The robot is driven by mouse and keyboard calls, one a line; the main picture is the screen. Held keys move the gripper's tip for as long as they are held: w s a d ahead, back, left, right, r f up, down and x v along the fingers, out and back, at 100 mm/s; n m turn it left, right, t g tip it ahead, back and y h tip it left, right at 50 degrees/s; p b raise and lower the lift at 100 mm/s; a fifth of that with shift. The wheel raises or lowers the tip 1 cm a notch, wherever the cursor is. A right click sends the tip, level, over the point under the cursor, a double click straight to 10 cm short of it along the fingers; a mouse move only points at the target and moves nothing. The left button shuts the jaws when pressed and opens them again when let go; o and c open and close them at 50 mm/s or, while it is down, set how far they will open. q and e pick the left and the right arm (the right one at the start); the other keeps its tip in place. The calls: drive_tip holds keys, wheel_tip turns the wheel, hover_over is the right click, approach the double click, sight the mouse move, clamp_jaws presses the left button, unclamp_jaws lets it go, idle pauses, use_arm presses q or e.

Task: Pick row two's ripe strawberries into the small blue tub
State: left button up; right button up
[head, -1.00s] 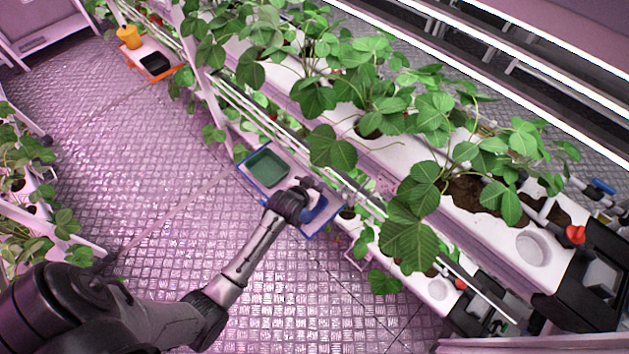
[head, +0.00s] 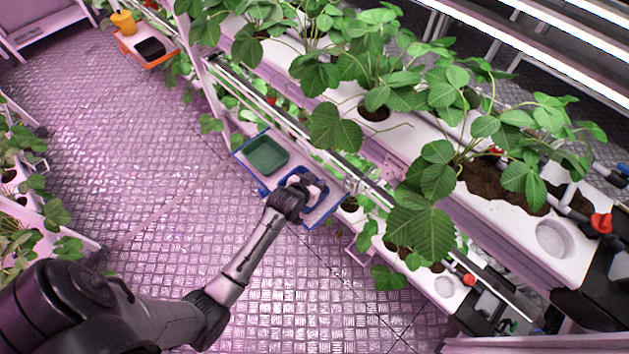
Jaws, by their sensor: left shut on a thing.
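My left gripper (head: 312,186) is over the right part of a blue-rimmed tray (head: 239,158) beside the plant rack. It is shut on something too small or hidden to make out. A small blue tub (head: 318,211) shows partly beneath the gripper, and its inside is mostly hidden. Small red spots show among the leaves of the lower row near the middle; I cannot tell which are ripe strawberries. My right gripper is out of view.
A dark green tub (head: 265,156) stands on the tray's left part. The upper white planter (head: 420,135) overhangs at right. The aisle floor (head: 140,150) is clear.

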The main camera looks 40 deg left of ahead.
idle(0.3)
use_arm(q)
drive_tip(key=o, duration=0.7)
drive_tip(key=shift+o, duration=0.5)
drive_tip(key=o, duration=0.6)
drive_tip(key=shift+r, duration=0.1)
